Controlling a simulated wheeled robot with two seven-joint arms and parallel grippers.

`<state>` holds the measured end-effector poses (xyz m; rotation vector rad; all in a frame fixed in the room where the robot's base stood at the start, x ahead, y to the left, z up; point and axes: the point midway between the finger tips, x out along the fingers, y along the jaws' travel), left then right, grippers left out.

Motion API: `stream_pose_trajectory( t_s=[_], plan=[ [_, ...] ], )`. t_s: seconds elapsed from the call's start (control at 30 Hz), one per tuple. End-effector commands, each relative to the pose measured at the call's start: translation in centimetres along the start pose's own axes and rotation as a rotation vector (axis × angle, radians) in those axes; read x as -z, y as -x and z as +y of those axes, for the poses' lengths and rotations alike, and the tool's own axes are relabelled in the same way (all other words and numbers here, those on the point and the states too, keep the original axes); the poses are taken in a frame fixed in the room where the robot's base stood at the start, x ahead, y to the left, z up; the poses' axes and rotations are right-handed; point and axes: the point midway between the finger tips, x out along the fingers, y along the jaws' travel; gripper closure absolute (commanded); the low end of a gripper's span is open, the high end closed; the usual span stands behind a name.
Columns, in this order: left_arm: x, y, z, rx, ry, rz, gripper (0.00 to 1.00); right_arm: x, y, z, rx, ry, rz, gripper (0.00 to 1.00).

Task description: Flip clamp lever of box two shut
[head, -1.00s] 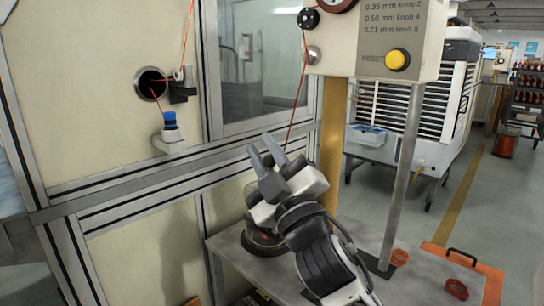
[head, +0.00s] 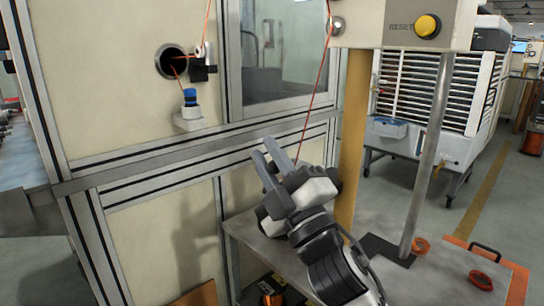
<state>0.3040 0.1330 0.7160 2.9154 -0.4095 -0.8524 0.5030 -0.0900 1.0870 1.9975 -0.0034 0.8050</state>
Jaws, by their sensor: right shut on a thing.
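My right gripper (head: 266,148) is in the middle of the view, its two grey fingers pointing up and left. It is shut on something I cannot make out. It is in front of the cabinet wall and above the left part of the grey bench (head: 450,270). An orange wire (head: 314,105) comes down from the machine head and passes out of sight at the gripper; I cannot tell whether they touch. I cannot pick out box two or its clamp lever. My left gripper is not in view.
A tan post (head: 352,135) and a thin grey rod (head: 428,150) stand right of my gripper. A dark tray with a copper coil (head: 271,298) is at the bottom. A blue-capped part (head: 190,98) sticks out from the cabinet.

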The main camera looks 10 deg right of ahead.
Motion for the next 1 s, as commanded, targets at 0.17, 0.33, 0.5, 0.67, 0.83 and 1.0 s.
stream_pose_trajectory(
  t_s=[0.17,0.33,0.5,0.67,0.83,1.0],
  plan=[
    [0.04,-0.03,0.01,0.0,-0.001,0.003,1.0,0.08,0.17,-0.57,0.009,-0.008,0.0,1.0],
    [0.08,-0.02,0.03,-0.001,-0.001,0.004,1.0,0.1,0.19,-0.62,0.011,-0.008,0.0,1.0],
    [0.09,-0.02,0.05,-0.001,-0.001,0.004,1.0,0.09,0.2,-0.65,0.011,-0.008,0.0,0.75],
    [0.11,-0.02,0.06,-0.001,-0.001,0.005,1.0,0.09,0.17,-0.53,0.008,-0.007,0.0,0.71],
    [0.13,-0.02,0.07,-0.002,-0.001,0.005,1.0,0.07,0.13,-0.38,0.006,-0.004,0.0,0.71],
    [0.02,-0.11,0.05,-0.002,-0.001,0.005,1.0,0.0,0.64,-0.39,0.005,-0.004,0.0,0.71]
  ],
)
